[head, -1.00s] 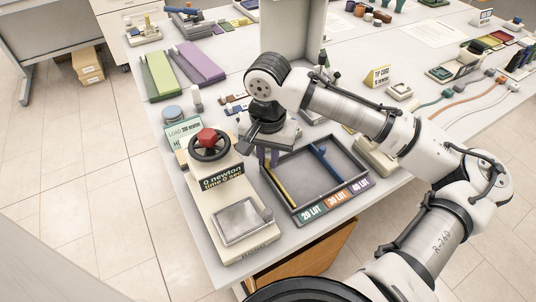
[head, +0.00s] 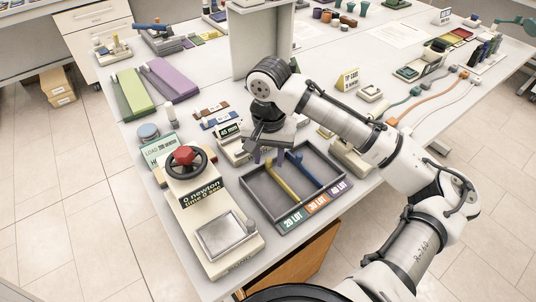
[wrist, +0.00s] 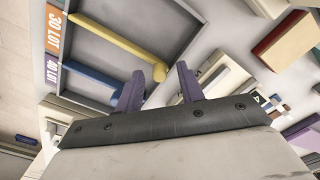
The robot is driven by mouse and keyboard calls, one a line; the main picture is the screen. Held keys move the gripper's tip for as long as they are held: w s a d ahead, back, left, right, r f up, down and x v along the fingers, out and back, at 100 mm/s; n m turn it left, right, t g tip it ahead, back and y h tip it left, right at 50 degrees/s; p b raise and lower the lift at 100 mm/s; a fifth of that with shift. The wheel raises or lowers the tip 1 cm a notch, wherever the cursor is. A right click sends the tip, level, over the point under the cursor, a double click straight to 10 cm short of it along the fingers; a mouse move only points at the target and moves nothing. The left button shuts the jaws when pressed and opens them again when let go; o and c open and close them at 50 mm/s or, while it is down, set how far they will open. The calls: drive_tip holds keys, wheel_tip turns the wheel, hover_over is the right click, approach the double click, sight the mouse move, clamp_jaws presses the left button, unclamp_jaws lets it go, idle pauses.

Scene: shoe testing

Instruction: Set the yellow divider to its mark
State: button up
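The grey tray (head: 258,203) holds a yellow divider (head: 284,183) and a blue divider (head: 306,170). In the wrist view, the yellow divider (wrist: 115,38) lies across the tray, with its far end near the orange 30 LOT label (wrist: 53,30). The blue divider (wrist: 92,82) lies closer to the 40 LOT label (wrist: 52,72). My gripper (head: 268,158) is at the tray's back edge. The yellow divider's round knob end lies just beyond the fingertips; contact cannot be told.
A cream press (head: 205,215) with a red knob stands left of the tray. A grey upright panel (head: 252,45) rises behind my arm. Small labelled blocks (head: 212,113) lie behind the gripper. The tray's right side borders a cream device (head: 350,158).

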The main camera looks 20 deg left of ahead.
wheel_tip(320, 180, up, 14)
drive_tip(key=b, duration=0.1)
idle(0.6)
drive_tip(key=shift+f, duration=0.1)
